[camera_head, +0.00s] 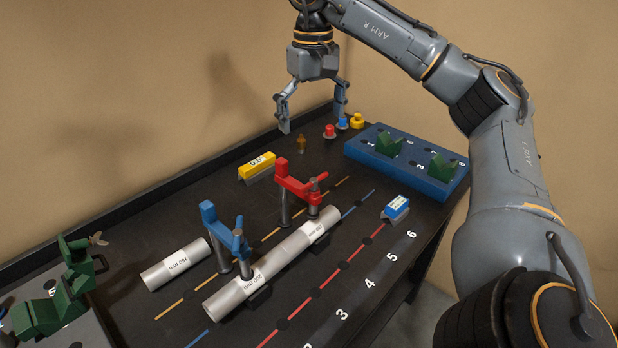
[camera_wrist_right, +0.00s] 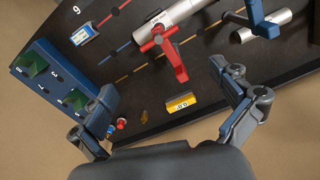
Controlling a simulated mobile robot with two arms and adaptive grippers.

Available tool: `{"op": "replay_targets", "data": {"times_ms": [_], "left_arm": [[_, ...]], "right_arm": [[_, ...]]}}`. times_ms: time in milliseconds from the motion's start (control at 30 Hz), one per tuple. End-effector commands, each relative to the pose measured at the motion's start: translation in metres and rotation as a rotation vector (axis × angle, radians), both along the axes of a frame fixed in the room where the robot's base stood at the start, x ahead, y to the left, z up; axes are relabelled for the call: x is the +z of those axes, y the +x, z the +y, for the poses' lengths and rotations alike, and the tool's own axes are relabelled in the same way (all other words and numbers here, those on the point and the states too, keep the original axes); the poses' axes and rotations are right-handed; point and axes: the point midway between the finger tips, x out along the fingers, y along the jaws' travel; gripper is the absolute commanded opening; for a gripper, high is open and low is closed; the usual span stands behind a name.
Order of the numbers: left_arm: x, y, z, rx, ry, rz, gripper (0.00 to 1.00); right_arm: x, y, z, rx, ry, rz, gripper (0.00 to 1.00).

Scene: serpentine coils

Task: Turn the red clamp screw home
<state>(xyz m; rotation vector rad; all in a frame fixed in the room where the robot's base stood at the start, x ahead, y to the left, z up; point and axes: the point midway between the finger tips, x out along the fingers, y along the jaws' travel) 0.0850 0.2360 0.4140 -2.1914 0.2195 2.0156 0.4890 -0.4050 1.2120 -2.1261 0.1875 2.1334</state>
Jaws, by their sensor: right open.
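The red clamp (camera_head: 297,185) stands on a post on the dark table, with its screw and bar handle (camera_head: 319,180) over a silver pipe (camera_head: 318,226). In the right wrist view the red clamp (camera_wrist_right: 176,62) is above the middle, ahead of the fingers. A blue clamp (camera_head: 222,232) stands at the other end of the joined pipes. My right gripper (camera_head: 313,118) is open and empty, held above the far end of the table, apart from the red clamp. Its two fingers spread wide in the wrist view (camera_wrist_right: 170,115). My left gripper is not seen.
A yellow level block (camera_head: 257,166), a small brass piece (camera_head: 301,144) and red, blue and yellow knobs (camera_head: 330,131) lie at the far side. A blue block with green V-rests (camera_head: 408,166) stands right. A separate pipe (camera_head: 175,265) and green fixture (camera_head: 62,300) are left.

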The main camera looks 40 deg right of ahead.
Motion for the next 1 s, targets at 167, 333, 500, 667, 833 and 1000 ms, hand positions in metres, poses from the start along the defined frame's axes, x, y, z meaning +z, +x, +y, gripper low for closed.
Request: {"op": "replay_targets", "data": {"times_ms": [167,333,500,667,833,1000], "left_arm": [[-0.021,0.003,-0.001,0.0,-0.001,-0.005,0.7],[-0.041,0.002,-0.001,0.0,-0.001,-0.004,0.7],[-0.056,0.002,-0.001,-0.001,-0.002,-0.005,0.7],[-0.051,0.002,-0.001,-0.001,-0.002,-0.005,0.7],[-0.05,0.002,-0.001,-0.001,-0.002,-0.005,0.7],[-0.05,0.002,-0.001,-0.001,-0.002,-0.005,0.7]], "right_arm": [[-0.038,-0.001,0.0,0.0,0.001,0.005,1.0],[-0.076,-0.001,0.0,0.0,0.0,0.005,1.0],[-0.106,-0.001,0.0,-0.001,0.0,0.003,1.0],[-0.12,-0.001,-0.001,-0.002,-0.002,0.002,1.0],[-0.129,-0.001,0.0,-0.001,-0.001,0.0,1.0],[-0.13,-0.001,0.0,-0.001,-0.001,0.0,1.0]]}}
